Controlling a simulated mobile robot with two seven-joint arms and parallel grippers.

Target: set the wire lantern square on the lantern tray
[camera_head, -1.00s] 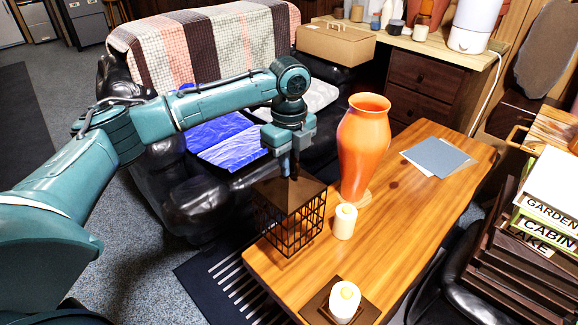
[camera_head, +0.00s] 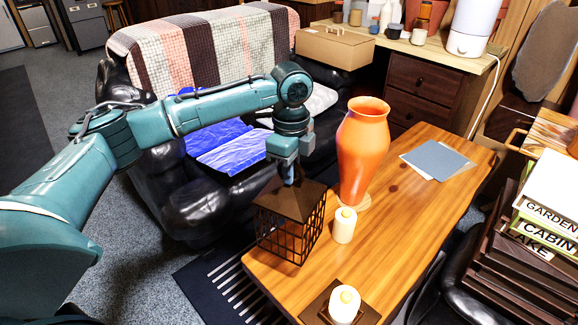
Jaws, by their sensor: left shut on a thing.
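The wire lantern (camera_head: 289,228) has a dark brown peaked roof and black wire sides. It is upright over the near-left edge of the wooden table, left of a white candle. I cannot tell whether its base touches the table. My left gripper (camera_head: 290,182) is shut on the top of the lantern from above. A flat dark brown square (camera_head: 368,312), which looks like the lantern tray, lies at the table's near end, below and right of the lantern. A white candle (camera_head: 344,305) stands on it. My right gripper is not in view.
An orange vase (camera_head: 362,150) stands close behind and right of the lantern. A second white candle (camera_head: 344,226) is right beside it. Papers (camera_head: 438,158) lie at the table's far end. The table's (camera_head: 410,235) middle right is clear. A black sofa (camera_head: 185,195) stands left.

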